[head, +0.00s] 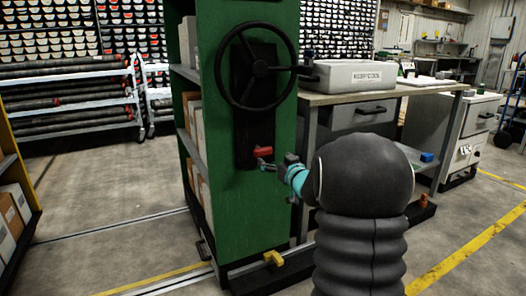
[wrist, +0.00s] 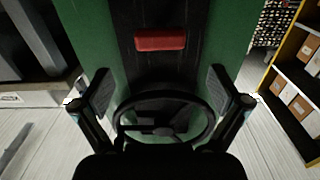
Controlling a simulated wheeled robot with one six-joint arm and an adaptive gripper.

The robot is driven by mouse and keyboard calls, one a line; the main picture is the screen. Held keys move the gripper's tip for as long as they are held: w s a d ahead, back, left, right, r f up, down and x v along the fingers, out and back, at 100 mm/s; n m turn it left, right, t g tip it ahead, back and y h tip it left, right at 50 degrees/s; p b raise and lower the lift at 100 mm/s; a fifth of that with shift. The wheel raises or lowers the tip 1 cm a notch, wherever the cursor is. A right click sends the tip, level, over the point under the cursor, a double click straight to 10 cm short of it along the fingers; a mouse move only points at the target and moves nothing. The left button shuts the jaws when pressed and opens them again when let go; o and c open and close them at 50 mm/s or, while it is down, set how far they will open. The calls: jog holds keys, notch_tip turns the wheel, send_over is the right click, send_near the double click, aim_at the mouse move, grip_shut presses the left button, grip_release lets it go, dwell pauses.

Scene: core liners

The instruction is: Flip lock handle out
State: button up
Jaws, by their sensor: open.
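The red lock handle (head: 263,151) sits on the dark plate low on the green end panel of the shelf, below the black handwheel (head: 257,66). In the wrist view the handle (wrist: 160,39) is a short red bar lying across the dark plate, at the upper middle. My gripper (head: 274,164) is close to the handle, just below and to its right in the head view. In the wrist view my gripper (wrist: 160,88) is open, one finger at each side, with nothing between the fingertips. The handle shows beyond the fingertips; contact is not visible. The handwheel (wrist: 165,118) shows between the fingers lower down.
A workbench (head: 365,94) with a grey case (head: 352,76) stands right of the green panel (head: 221,190). A yellow piece (head: 273,258) juts out at the panel's foot. Open floor (head: 110,200) lies to the left, before the pipe rack (head: 68,95).

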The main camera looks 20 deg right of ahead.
aim_at(265, 151)
jog(key=w, duration=0.8)
jog(key=shift+w+a, duration=0.15)
jog(key=shift+w, duration=0.25)
jog(key=c, duration=1.7)
jog(key=shift+s+f, duration=0.1)
jog(key=shift+s, duration=2.05)
jog(key=o, duration=1.7)
jog(key=shift+s+d, duration=0.15)
jog(key=shift+d, duration=0.05)
jog(key=shift+a, duration=0.15)
